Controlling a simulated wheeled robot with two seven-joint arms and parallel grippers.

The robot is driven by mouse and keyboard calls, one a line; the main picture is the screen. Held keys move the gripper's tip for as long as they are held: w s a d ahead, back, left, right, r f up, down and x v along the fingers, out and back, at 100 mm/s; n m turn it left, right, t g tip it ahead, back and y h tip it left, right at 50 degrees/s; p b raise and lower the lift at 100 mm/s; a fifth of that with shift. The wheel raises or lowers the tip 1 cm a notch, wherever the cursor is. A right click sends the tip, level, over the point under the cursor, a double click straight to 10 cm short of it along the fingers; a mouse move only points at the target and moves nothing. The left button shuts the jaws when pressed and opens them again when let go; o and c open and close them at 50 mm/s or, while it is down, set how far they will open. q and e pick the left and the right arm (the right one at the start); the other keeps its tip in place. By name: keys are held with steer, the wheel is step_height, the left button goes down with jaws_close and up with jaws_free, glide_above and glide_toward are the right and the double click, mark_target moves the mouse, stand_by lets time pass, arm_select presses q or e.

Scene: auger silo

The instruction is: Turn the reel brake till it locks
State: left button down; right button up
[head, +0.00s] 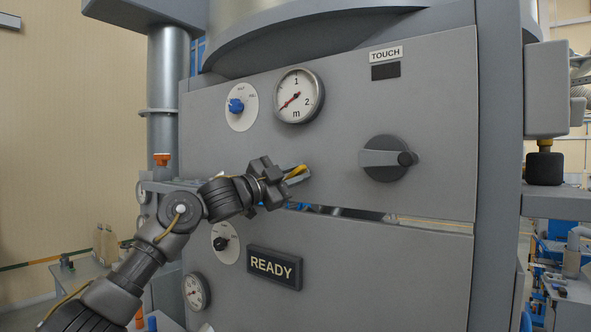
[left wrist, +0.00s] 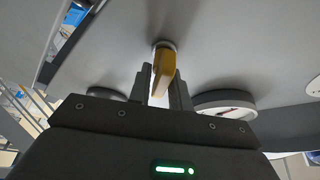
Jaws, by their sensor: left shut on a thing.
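A yellow handle (head: 297,170) sticks out from the upper grey panel, below the round dial. No label on it shows, so I cannot tell from writing that it is the reel brake. My left gripper (head: 300,178) is at this handle, its fingers reaching in from the left. In the left wrist view the yellow handle (left wrist: 163,68) stands on a round base on the panel. There the left gripper (left wrist: 164,88) is shut on it, one finger on each side. The fingers hide part of the handle. My right gripper is in no view.
On the panel are a blue knob (head: 236,105), a dial gauge (head: 298,96), a TOUCH label (head: 385,54) and a dark rotary lever (head: 387,158). Below the slot (head: 350,213) are a black knob (head: 221,243), a READY sign (head: 274,267) and a small gauge (head: 196,291).

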arm_select(q)
steer(key=m+g, duration=0.1)
steer(key=m, duration=0.3)
steer(key=shift+g, duration=0.3)
steer(key=shift+f+m+g+y, duration=0.1)
steer(key=shift+m+g+y, duration=0.25)
steer(key=shift+m, duration=0.65)
steer(key=shift+f+m+g+y, duration=0.15)
steer(key=shift+m+y, duration=0.3)
steer(key=shift+m, duration=0.55)
steer(key=c, duration=1.5)
jaws_free()
